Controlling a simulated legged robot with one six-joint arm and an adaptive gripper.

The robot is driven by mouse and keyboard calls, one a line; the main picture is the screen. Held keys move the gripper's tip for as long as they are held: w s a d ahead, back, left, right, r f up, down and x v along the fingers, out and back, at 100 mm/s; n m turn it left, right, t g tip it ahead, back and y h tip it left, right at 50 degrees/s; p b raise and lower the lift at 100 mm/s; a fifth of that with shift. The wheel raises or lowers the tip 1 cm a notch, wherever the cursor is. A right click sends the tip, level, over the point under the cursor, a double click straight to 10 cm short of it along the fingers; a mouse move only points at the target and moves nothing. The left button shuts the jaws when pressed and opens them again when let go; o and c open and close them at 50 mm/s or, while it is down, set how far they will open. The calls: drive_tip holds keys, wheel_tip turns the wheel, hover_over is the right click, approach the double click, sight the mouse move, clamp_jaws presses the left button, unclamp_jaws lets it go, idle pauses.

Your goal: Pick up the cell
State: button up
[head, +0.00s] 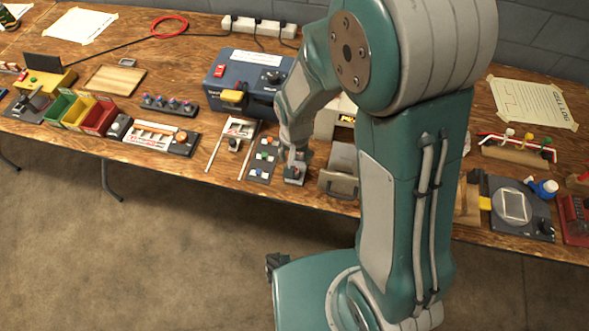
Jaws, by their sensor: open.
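My gripper (294,160) reaches down to the front part of the workbench, just over a small dark holder (292,180). It is small in this view, and the gap between its fingers is hard to make out. I cannot tell whether it touches what is in the holder. I cannot clearly make out the cell; the gripper and arm cover part of the spot below them. A dark board (256,178) with several small coloured pieces lies just left of the gripper.
A blue charger box (228,88) stands behind and left of the gripper. Red, yellow and green bins (98,118) are at the left. My arm hides part of the bench.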

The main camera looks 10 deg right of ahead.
wheel_tip(320, 180, down, 7)
drive_tip(key=shift+s+r, duration=0.1)
idle(0.3)
clamp_jaws()
